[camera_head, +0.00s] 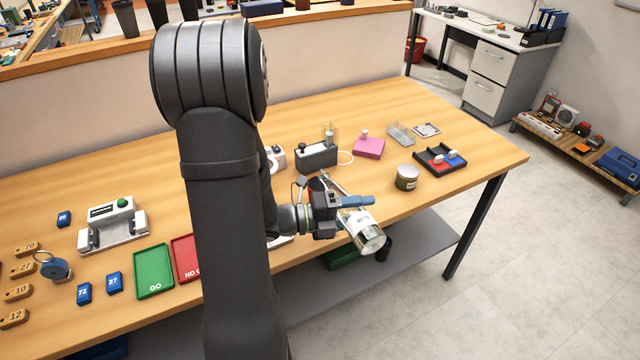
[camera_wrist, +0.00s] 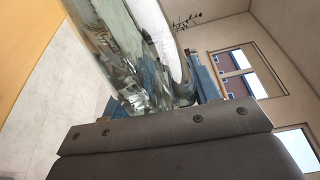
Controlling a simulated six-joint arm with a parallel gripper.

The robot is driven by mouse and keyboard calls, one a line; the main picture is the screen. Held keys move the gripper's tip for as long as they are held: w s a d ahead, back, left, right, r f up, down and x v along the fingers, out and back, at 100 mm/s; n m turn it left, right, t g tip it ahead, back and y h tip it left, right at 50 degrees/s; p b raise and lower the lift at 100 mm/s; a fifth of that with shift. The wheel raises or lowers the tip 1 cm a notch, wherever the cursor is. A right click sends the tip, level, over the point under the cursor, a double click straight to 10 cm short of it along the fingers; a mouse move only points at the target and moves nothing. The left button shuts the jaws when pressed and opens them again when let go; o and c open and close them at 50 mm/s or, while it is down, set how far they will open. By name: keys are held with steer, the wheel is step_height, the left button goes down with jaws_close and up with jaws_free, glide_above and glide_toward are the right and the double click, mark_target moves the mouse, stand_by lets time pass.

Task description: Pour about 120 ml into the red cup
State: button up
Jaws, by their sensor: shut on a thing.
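My gripper (camera_head: 342,203) is shut on a clear glass bottle (camera_head: 367,236) with a pale label. The bottle is tilted, its round base toward the lower right and its narrow end toward the upper left. In the wrist view the bottle (camera_wrist: 135,50) fills the space above the jaws, with clear, shiny glass. I cannot tell whether liquid is flowing or how much is in the cup.
A grey device (camera_head: 316,156), a pink block (camera_head: 368,147), a lidded jar (camera_head: 407,177) and a black divided tray (camera_head: 440,159) stand behind and right. A green GO tray (camera_head: 154,271) and a red tray (camera_head: 186,257) lie left.

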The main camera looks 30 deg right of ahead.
steer(key=shift+s+r, duration=0.1)
steer(key=shift+r, duration=0.15)
steer(key=shift+s+r+n, duration=0.2)
steer(key=shift+s+n, duration=0.1)
steer(key=shift+s, duration=0.25)
stand_by(0.4)
steer(key=shift+r+n, duration=0.4)
steer(key=shift+r, duration=0.1)
stand_by(1.7)
steer(key=shift+s+f+m+t+y, duration=0.1)
steer(key=shift+f+m+t+y, duration=0.1)
steer(key=shift+f+m, duration=0.85)
steer(key=shift+s+f+m+t+y, duration=0.1)
steer(key=shift+f+m+y, duration=0.1)
steer(key=shift+f+m, duration=0.8)
steer(key=shift+f+n, duration=0.25)
steer(key=shift+f, duration=0.05)
steer(key=w+m+t+y, duration=0.1)
steer(key=w+m+t, duration=0.4)
steer(key=m, duration=0.6)
steer(key=shift+w+f+m+y, duration=0.3)
steer(key=shift+w+f+m, duration=0.15)
steer(key=shift+w, duration=0.6)
